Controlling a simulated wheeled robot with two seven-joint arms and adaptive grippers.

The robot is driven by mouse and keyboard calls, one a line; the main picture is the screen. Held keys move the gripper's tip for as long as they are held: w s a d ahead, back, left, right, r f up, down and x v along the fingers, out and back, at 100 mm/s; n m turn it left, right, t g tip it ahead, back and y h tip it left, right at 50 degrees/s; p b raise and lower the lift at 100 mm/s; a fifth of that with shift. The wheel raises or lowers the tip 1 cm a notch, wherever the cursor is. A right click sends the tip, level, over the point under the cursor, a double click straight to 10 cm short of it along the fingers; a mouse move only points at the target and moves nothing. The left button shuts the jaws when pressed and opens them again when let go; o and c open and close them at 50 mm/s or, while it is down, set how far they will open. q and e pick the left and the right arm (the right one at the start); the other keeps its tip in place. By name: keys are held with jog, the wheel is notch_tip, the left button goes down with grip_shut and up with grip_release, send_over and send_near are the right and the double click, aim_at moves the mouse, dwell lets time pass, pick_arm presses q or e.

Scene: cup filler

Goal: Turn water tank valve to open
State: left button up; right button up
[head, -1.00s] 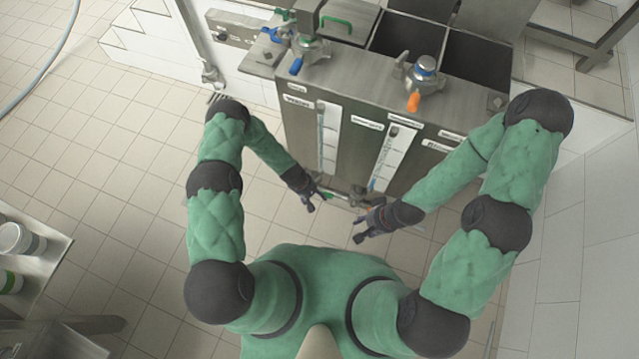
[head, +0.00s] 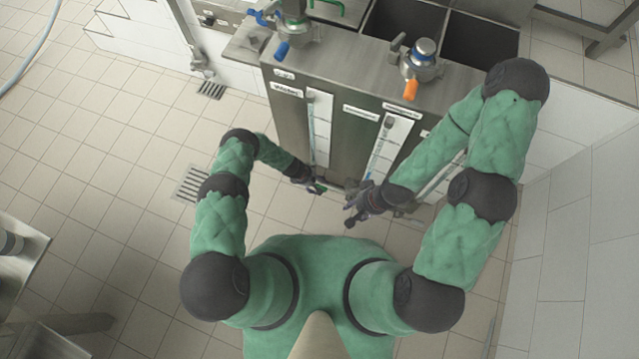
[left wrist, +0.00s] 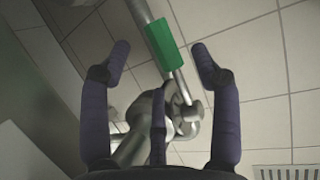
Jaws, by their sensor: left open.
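The steel water tank (head: 348,145) stands in front of me, with gauge strips on its front. The valve, a metal fitting with a green lever (left wrist: 160,42), shows in the left wrist view, and a bit of green (head: 319,187) shows low by the tank in the head view. My left gripper (head: 314,186) is at the foot of the tank. In the left wrist view its fingers (left wrist: 160,52) are spread, with the lever beyond them in the gap. Contact cannot be told. My right gripper (head: 354,212) is just right of it, too small to read.
A floor drain (head: 190,184) lies left of my left arm. A side table (head: 25,250) stands at the far left. The tiled floor between is clear.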

aim_at(320, 186)
pick_arm(q)
jog(key=shift+b+x, duration=0.7)
jog(key=shift+x, duration=0.95)
jog(key=shift+c, duration=0.3)
grip_shut()
